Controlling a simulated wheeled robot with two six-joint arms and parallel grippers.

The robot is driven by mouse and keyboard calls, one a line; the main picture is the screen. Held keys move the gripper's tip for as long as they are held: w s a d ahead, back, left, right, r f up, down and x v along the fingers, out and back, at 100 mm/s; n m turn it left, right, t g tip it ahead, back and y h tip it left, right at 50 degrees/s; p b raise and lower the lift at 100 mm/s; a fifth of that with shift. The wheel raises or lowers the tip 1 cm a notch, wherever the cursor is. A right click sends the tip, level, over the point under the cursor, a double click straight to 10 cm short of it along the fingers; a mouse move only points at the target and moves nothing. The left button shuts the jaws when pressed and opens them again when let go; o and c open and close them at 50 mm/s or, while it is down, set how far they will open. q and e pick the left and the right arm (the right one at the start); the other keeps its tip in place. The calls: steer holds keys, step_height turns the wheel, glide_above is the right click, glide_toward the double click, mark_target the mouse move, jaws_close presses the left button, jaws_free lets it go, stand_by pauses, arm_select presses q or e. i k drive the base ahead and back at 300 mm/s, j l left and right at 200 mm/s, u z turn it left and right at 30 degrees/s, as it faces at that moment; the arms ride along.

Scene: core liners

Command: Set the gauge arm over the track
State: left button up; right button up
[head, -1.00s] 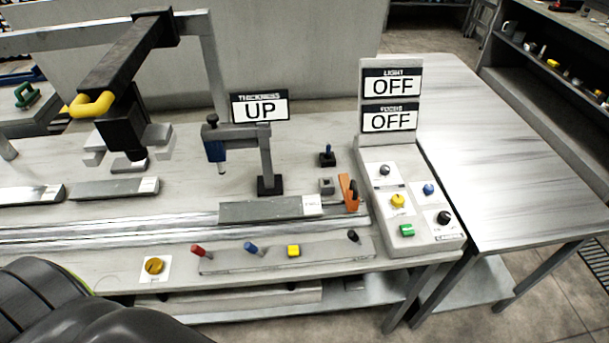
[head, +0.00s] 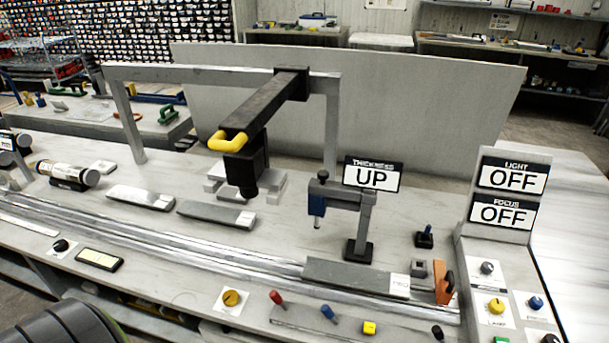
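The gauge arm (head: 338,197) stands on a grey post with a black foot, behind the track in the right half of the head view. A blue probe (head: 316,203) hangs at its left end, above the bench. A sign (head: 373,174) behind it reads THICKNESS UP. The track (head: 215,250) is a pair of pale metal rails running along the bench in front of the gauge. Neither gripper shows; only a dark part of my own body is at the bottom left.
A black camera boom with a yellow handle (head: 229,141) hangs from a grey frame (head: 335,120). Two grey bars (head: 217,213) lie behind the rails. Knobs and red, blue and yellow controls (head: 328,312) line the front edge. A panel (head: 508,194) reads LIGHT OFF, FOCUS OFF.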

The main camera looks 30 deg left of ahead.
mark_target(324, 193)
steer(key=u, duration=0.85)
